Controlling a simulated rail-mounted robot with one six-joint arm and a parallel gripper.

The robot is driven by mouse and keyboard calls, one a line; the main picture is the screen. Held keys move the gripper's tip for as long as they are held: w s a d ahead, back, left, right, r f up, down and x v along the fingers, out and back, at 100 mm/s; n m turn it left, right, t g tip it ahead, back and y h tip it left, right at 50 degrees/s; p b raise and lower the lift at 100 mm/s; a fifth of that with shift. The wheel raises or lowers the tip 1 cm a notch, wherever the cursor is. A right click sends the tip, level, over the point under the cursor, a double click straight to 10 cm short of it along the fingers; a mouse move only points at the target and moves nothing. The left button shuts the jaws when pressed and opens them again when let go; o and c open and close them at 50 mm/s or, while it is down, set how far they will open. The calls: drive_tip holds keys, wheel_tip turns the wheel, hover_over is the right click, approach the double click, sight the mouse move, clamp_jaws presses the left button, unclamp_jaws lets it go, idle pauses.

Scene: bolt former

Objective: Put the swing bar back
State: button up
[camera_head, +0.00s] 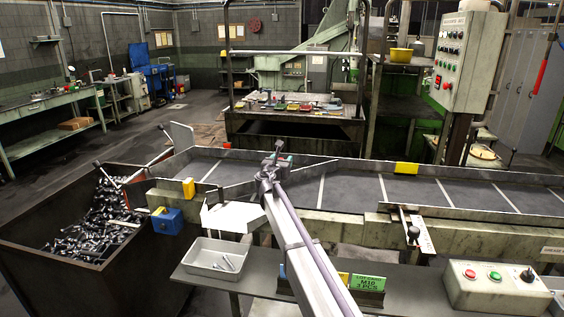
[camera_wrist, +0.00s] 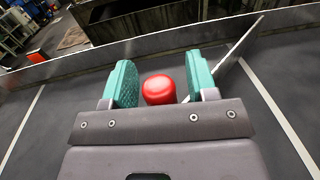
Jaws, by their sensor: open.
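My gripper (camera_head: 277,158) is over the dark conveyor belt, at the end of my grey arm. In the wrist view its two teal fingers (camera_wrist: 162,85) are apart. A red knob (camera_wrist: 158,89) shows between them, with a gap to the right finger; it is close to the left finger, and I cannot tell if they touch. A thin pale bar, which looks like the swing bar (camera_wrist: 238,48), runs from behind the right finger to the upper right. In the head view this bar (camera_head: 318,163) lies aslant over the belt, right of my gripper. Its joint to the knob is hidden.
The conveyor (camera_head: 375,188) has low side rails and a yellow block (camera_head: 406,168) on the far rail. A bolt-filled bin (camera_head: 95,220) stands left. A grey tray (camera_head: 217,258), green sign (camera_head: 367,283) and button box (camera_head: 495,287) are in front. The belt's right side is clear.

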drive_tip(key=shift+w, duration=0.1)
drive_tip(key=shift+c, duration=0.3)
clamp_jaws()
drive_tip(key=shift+d, duration=0.1)
